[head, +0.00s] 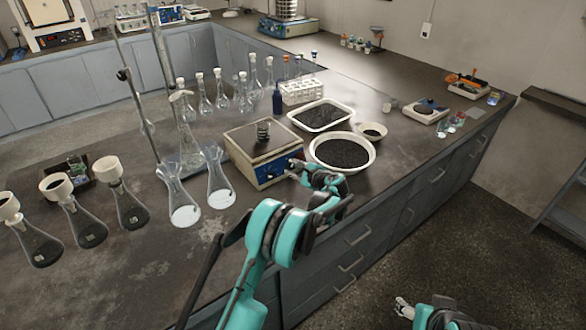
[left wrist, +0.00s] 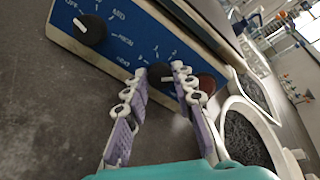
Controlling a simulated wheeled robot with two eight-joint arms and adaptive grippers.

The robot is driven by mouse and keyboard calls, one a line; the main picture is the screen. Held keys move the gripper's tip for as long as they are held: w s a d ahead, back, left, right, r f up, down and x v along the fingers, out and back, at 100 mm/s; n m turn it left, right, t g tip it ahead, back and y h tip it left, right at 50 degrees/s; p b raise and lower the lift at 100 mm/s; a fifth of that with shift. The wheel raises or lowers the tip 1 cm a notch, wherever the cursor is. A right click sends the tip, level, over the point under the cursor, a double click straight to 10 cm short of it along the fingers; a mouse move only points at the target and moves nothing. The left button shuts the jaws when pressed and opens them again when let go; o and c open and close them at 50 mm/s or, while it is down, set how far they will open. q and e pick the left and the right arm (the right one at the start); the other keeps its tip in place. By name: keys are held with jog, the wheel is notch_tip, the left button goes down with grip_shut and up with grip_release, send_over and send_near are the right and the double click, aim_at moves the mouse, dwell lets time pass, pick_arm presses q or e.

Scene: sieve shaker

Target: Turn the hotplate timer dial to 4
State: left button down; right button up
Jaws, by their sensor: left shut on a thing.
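The hotplate (head: 238,148) stands on the dark bench, with a blue front panel facing me. In the left wrist view the blue panel (left wrist: 115,38) carries a black dial (left wrist: 90,29) with a white pointer and lettering such as OFF around it. A second dark dial (left wrist: 159,74), taken as the timer dial, sits between the fingertips of my left gripper (left wrist: 168,76). The gripper is shut on it, and the fingers partly hide it. Its scale is too small to read. In the head view my left gripper (head: 294,168) reaches the panel's right end. My right gripper (head: 403,308) is low at the right, away from the bench.
A round white bowl (head: 370,161) of dark grains stands close right of the hotplate. A white tray (head: 347,122) of grains is behind it. Two flasks (head: 221,192) with white contents stand left of the hotplate. Bare bench lies in front of the flasks.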

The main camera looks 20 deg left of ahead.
pick_arm(q)
jog(key=m, duration=0.4)
jog(key=shift+m, duration=1.9)
jog(key=c, duration=1.3)
grip_release()
jog(key=shift+o, duration=0.2)
jog(key=v, duration=1.2)
